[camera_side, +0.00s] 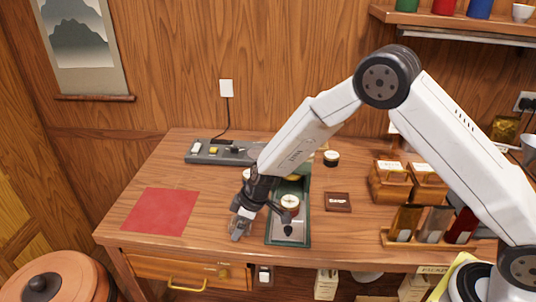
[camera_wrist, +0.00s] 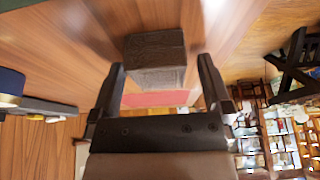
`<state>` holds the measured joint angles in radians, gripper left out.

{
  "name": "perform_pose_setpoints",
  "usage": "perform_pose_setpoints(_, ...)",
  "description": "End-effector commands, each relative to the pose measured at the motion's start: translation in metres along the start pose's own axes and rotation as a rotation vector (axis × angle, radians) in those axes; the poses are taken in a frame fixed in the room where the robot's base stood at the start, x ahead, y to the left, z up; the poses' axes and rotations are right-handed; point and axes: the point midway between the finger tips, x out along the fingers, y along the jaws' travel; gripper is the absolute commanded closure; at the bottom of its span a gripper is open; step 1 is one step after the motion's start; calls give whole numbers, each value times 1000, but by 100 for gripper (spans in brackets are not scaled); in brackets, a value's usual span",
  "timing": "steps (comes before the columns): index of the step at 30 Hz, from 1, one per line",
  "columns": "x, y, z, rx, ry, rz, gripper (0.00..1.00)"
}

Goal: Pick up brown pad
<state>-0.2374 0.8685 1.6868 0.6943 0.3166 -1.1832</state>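A flat dark brown square pad (camera_side: 337,202) with pale lettering lies on the wooden table, right of the green-edged tray, in the side view. My gripper (camera_side: 240,228) is low over the table at the tray's left side, well away from that pad. In the wrist view my gripper (camera_wrist: 160,72) has its two black fingers spread apart. A dark grey-brown block (camera_wrist: 155,60) shows between or just beyond the fingertips, with a gap at the right finger. I cannot tell whether the left finger touches it. The flat pad is not recognisable in the wrist view.
A red mat (camera_side: 160,211) lies on the table's left. The green-edged tray (camera_side: 306,225) holds a round tin (camera_side: 290,203).

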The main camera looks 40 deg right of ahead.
Motion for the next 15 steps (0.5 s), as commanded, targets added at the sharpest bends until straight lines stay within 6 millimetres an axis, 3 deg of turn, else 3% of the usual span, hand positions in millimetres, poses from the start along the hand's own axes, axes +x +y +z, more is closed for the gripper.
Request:
perform_pose_setpoints(1, 0, 0, 0, 0, 0, 0, 13)
perform_pose_setpoints(6, 0, 0, 0, 0, 0, 0, 67)
perform_pose_setpoints(9, 0, 0, 0, 0, 0, 0, 92)
perform_pose_setpoints(15, 0, 0, 0, 0, 0, 0, 92)
